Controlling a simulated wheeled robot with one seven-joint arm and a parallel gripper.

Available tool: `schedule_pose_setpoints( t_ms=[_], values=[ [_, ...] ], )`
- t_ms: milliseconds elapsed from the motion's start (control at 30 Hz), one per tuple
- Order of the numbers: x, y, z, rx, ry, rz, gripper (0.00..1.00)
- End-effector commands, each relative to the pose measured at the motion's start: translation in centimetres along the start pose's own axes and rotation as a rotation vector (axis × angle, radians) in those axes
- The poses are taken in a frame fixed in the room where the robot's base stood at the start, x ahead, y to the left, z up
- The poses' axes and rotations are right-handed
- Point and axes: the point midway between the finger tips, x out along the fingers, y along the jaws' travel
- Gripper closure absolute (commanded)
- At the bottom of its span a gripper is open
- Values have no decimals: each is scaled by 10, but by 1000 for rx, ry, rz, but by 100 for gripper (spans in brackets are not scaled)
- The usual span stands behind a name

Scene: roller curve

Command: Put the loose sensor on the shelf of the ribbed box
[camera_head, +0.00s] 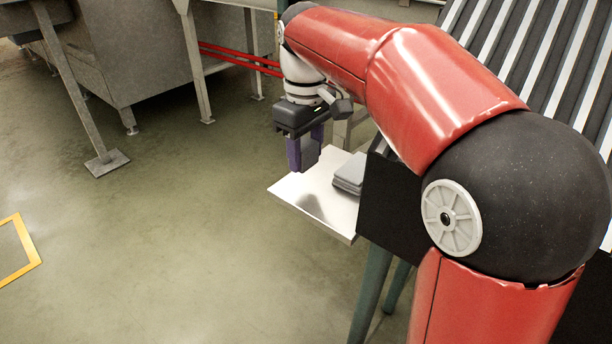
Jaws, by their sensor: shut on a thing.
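My gripper (305,151) points down over the shelf, with purple fingers shut on a small dark grey block (310,152), which I take to be the loose sensor. The fingers hide part of it. The shelf (312,203) is a flat pale plate sticking out from the side of a dark body (392,208) under the ribbed top (535,50). The held block looks to be above the shelf's far left part, with a soft shadow on the plate. I cannot tell the exact gap. A grey flat-topped piece (350,172) sits at the shelf's right side.
My red arm covers much of the right side and hides part of the ribbed top. Green legs (371,292) stand below the shelf. A grey metal machine (145,55) on legs stands behind left. A yellow floor marking (22,247) lies far left. The shelf's front left is bare.

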Motion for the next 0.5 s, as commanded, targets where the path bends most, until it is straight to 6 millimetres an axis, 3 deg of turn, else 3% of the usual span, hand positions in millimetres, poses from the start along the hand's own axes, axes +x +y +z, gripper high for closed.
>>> schedule_pose_setpoints(
  t_ms=[333, 500],
  values=[
    [42, 0, 0, 0, -2, -1, 78],
    [51, 0, 0, 0, 0, 0, 78]
  ],
)
